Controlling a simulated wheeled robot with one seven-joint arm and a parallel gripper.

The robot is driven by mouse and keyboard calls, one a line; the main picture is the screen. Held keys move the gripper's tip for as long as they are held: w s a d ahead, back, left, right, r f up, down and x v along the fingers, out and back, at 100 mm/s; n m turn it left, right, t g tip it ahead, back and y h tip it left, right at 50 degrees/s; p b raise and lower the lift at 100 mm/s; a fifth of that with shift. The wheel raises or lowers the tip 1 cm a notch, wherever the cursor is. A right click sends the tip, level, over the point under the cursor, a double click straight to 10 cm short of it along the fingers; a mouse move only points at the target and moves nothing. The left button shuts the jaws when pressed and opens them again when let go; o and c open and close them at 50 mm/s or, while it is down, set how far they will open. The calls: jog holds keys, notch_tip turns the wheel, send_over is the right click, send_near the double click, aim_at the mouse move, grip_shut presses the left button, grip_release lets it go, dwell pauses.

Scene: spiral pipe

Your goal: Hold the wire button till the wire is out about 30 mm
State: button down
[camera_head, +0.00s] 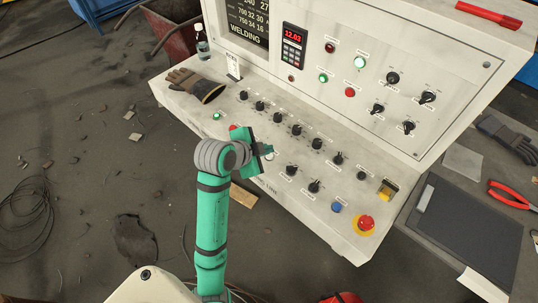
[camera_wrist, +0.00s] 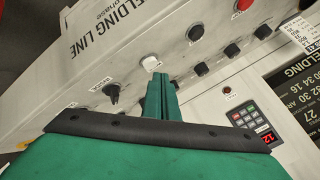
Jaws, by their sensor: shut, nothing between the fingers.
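My gripper (camera_head: 267,149) is over the left part of the sloping control panel, and its green fingers are shut with nothing between them. In the wrist view the fingertips (camera_wrist: 160,78) point at a white push button (camera_wrist: 150,63) and lie right beside it in the picture. I cannot tell whether they touch it or whether it is pressed. The small label by it is not readable, so I cannot confirm it is the wire button. A black knob (camera_wrist: 111,91) is to its left and another black knob (camera_wrist: 196,41) to its right. No wire is seen coming out.
A glove (camera_head: 197,84) lies at the panel's left end. A red display (camera_head: 293,38) reads 12.03.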

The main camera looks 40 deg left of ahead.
jog(key=shift+w+d, duration=0.15)
jog(key=shift+w, duration=0.05)
dwell(0.6)
jog(key=shift+s+a, duration=0.25)
jog(key=shift+d, duration=0.15)
jog(key=shift+w+f, duration=0.1)
jog(key=shift+f, duration=0.05)
jog(key=shift+w+f, duration=0.15)
jog(key=shift+f, duration=0.1)
dwell(0.4)
jog(key=shift+d, duration=0.1)
jog(key=shift+f, duration=0.15)
